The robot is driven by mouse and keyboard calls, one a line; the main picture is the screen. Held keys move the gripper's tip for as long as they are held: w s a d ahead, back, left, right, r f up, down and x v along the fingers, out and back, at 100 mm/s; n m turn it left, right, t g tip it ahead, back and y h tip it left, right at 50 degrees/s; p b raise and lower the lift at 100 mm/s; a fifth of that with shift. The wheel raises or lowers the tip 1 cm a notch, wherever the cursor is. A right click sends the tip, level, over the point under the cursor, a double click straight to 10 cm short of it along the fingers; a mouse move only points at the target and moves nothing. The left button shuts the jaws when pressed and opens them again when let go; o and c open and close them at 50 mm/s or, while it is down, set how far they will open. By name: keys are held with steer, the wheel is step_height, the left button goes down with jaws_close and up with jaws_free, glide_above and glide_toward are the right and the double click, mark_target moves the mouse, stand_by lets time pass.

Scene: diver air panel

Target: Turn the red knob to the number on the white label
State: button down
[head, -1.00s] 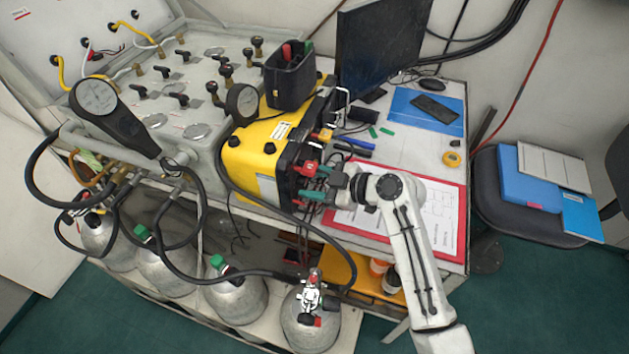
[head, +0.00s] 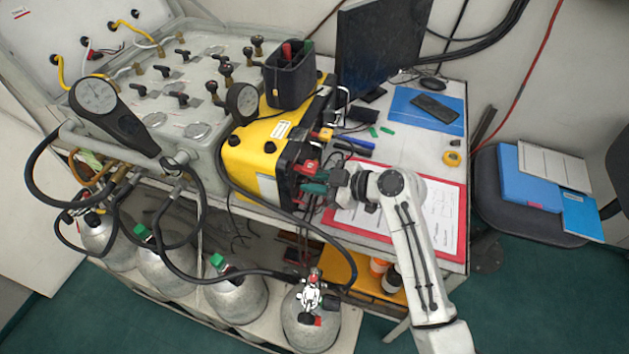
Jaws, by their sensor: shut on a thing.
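The yellow unit (head: 247,150) stands on the bench with its dark front panel facing right. A white label (head: 281,130) is on its top; its print is too small to read. Red parts (head: 306,167) show on the dark panel just above my fingers. My gripper (head: 316,182) reaches in from the right, with green fingertips close together at the panel. It is shut on what appears to be the red knob, which is mostly hidden between the fingers. The knob's pointer and the numbers around it cannot be made out.
A black hose (head: 220,165) loops past the unit's front and below it. A black bin (head: 290,80) stands on top behind. A red-bordered sheet (head: 440,215) lies under my arm. A monitor (head: 380,45) stands at the back. Gas cylinders (head: 238,300) stand below.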

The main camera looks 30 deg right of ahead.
steer(key=m, duration=0.1)
steer(key=m+g+y, duration=0.1)
steer(key=m, duration=0.1)
steer(key=m+g+y+b, duration=0.1)
steer(key=shift+w+d, duration=0.2)
steer(key=shift+w, duration=0.05)
steer(key=m+y, duration=0.1)
steer(key=m+g+y, duration=0.1)
steer(key=m, duration=0.3)
steer(key=shift+w+d+f+y, duration=0.15)
steer(key=shift+f+y, duration=0.1)
steer(key=shift+y, duration=0.15)
steer(key=m+y, duration=0.1)
steer(key=m, duration=0.1)
steer(key=m+y, duration=0.1)
steer(key=m, duration=0.2)
steer(key=shift+d+f+g+b, duration=0.1)
steer(key=shift+f+g+b, duration=0.1)
steer(key=shift+g+b, duration=0.2)
steer(key=m, duration=0.2)
steer(key=m+t+y, duration=0.1)
steer(key=m, duration=0.1)
steer(key=m+y, duration=0.1)
steer(key=m, duration=0.1)
steer(key=shift+f+t, duration=0.3)
steer(key=shift+m, duration=0.4)
steer(key=c, duration=0.9)
jaws_free()
steer(key=shift+c, duration=0.2)
